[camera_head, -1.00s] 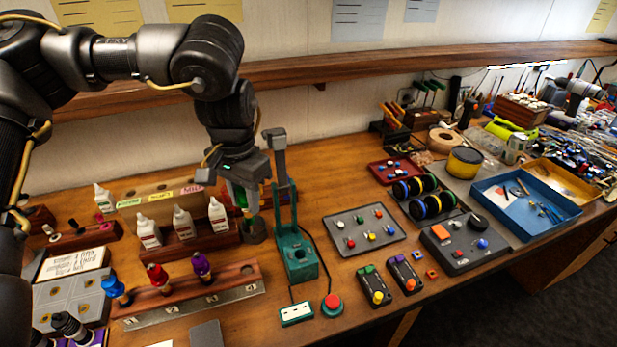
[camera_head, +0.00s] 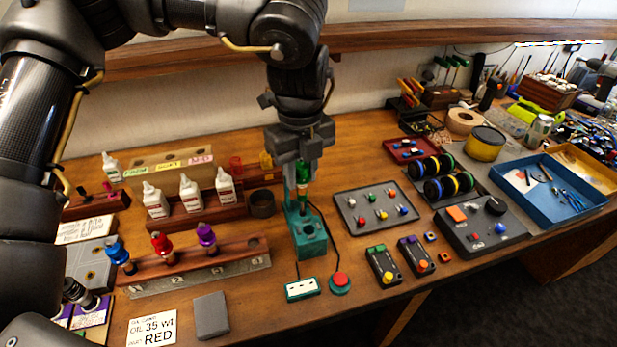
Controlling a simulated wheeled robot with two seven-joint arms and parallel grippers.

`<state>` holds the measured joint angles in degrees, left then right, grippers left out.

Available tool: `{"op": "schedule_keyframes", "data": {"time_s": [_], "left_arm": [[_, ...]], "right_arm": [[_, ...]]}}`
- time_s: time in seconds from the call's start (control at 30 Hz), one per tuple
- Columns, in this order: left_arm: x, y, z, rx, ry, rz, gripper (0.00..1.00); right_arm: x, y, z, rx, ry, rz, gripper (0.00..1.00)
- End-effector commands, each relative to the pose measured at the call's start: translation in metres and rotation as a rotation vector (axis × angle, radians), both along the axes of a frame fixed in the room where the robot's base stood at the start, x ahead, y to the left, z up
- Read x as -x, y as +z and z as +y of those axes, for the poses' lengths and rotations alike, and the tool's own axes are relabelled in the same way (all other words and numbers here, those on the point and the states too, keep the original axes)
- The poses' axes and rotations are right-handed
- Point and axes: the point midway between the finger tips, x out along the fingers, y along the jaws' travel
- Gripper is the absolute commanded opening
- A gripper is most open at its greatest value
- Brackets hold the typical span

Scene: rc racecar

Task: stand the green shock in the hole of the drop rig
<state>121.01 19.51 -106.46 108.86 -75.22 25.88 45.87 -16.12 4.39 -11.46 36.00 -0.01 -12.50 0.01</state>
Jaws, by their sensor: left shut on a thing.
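My left gripper (camera_head: 302,165) is shut on the green shock (camera_head: 303,174), which hangs roughly upright with its lower part pointing down. The teal drop rig (camera_head: 310,246) stands on the bench just below and in front of it. The rig's dark hole (camera_head: 308,228) shows in the top of its base block. The shock is in front of the rig's upright post, which my gripper mostly hides. Whether the shock's lower tip touches the rig is not clear; it appears above and behind the hole. My right gripper is not in view.
A wooden rack with blue, red (camera_head: 161,244) and purple shocks stands left of the rig. A dark cup (camera_head: 262,204) and white bottles (camera_head: 190,193) are behind it. A red button (camera_head: 340,281) and white display box (camera_head: 302,289) lie in front. A grey knob tray (camera_head: 350,202) is right.

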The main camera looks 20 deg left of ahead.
Motion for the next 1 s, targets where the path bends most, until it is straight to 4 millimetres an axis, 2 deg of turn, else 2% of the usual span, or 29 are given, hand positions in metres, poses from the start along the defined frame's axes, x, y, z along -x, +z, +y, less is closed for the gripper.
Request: {"op": "schedule_keyframes", "data": {"time_s": [0.1, 0.3, 0.73, 1.0], "left_arm": [[0.000, -0.003, -0.008, -0.002, -0.194, 0.000, 0.06], [0.000, -0.004, -0.014, -0.003, -0.343, 0.000, 0.06], [-0.001, -0.003, -0.014, 0.002, -0.353, 0.000, 0.06], [-0.001, -0.026, -0.013, 0.001, -0.352, -0.001, 0.06]], "right_arm": [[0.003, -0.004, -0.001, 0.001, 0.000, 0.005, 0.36], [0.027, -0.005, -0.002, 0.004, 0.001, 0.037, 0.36], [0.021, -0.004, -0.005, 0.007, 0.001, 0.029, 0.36], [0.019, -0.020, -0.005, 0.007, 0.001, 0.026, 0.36]]}}
